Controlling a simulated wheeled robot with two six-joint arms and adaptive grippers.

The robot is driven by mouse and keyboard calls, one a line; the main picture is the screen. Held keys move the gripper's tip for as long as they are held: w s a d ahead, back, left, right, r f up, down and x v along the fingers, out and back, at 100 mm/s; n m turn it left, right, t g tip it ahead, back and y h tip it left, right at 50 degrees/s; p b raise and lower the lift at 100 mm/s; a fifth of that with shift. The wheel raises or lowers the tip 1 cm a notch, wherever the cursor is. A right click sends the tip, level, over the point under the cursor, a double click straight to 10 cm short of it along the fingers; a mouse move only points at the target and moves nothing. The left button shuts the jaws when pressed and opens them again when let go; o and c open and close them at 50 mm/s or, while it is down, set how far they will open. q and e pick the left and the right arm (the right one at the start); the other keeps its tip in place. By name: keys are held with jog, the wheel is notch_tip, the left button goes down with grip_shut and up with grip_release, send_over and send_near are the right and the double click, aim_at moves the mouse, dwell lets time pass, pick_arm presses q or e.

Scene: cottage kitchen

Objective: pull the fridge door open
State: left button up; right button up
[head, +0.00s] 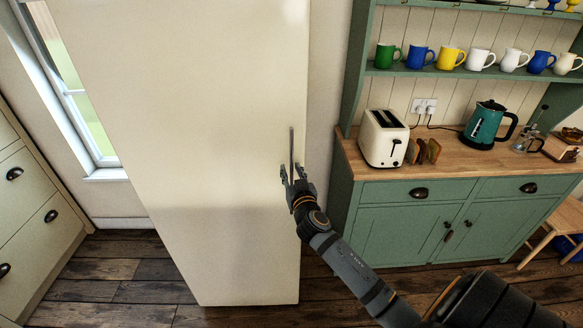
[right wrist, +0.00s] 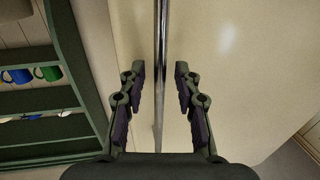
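The cream fridge door (head: 200,120) fills the middle of the head view and looks closed. Its slim vertical metal handle (head: 291,150) is near the door's right edge. My right gripper (head: 292,172) is at the lower part of the handle. In the right wrist view the handle (right wrist: 160,60) runs between the two fingers of the right gripper (right wrist: 160,82). The fingers are open, with a gap on each side of the bar. The fingertips look apart from the handle. My left gripper is in neither view.
A green dresser (head: 400,215) with a toaster (head: 383,138) and a teal kettle (head: 487,125) stands right of the fridge. Cream drawers (head: 30,210) and a window (head: 80,90) are at the left. Wooden floor (head: 110,270) shows clear before the fridge's left side.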

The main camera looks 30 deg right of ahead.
jog(key=shift+w+d, duration=0.1)
jog(key=shift+w, duration=0.1)
jog(key=shift+c, duration=0.4)
grip_shut()
jog(key=shift+f, duration=0.15)
